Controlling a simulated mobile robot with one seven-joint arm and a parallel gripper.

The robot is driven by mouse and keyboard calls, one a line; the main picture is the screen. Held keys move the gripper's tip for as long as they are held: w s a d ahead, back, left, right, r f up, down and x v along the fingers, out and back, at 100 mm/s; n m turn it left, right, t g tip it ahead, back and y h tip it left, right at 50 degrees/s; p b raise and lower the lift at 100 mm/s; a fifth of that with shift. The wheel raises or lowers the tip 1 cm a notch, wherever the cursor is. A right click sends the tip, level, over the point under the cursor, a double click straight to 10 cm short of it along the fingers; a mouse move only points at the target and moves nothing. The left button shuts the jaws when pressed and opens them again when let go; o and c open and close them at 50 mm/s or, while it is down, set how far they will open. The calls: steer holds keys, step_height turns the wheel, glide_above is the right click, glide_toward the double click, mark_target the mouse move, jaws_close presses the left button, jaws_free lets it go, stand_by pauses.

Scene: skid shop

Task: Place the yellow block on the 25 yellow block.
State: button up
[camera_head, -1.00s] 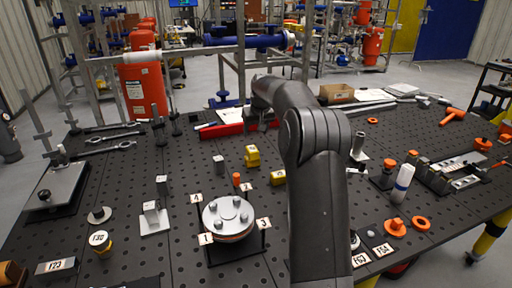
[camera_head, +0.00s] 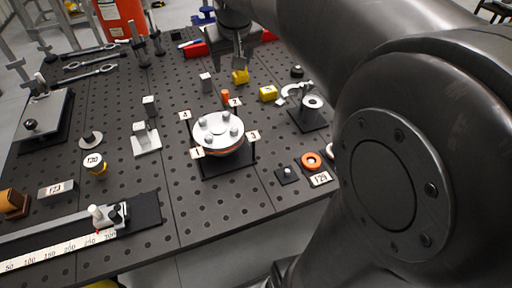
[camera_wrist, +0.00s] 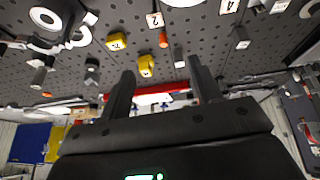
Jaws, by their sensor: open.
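Two yellow blocks sit apart on the dark perforated table. The farther yellow block (camera_head: 240,76) has an uneven, stepped outline and lies just below my gripper in the head view. It also shows in the wrist view (camera_wrist: 146,66), between the lines of the two fingers and beyond their tips. The nearer yellow block (camera_head: 267,93) is to its right in the head view and to its left in the wrist view (camera_wrist: 117,41). Both carry pale labels too small to read surely. My gripper (camera_head: 234,62) is open and empty; its fingers also show in the wrist view (camera_wrist: 160,72).
An orange cylinder (camera_head: 225,96) and a grey block (camera_head: 205,82) stand near the yellow blocks. A round plate with bolts (camera_head: 219,130) stands in front, with numbered tags around it. A grey cylinder on a base (camera_head: 312,103) is to the right. A red item (camera_wrist: 160,98) lies behind.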

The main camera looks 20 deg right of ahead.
steer(key=s+a+f, duration=0.1)
steer(key=s+f, duration=0.3)
steer(key=s, duration=0.7)
steer(key=s+a+f, duration=0.2)
steer(key=s+f, duration=0.1)
steer(key=s, duration=0.7)
steer(key=shift+s+f+t+y, duration=0.3)
steer(key=shift+s+f, duration=0.1)
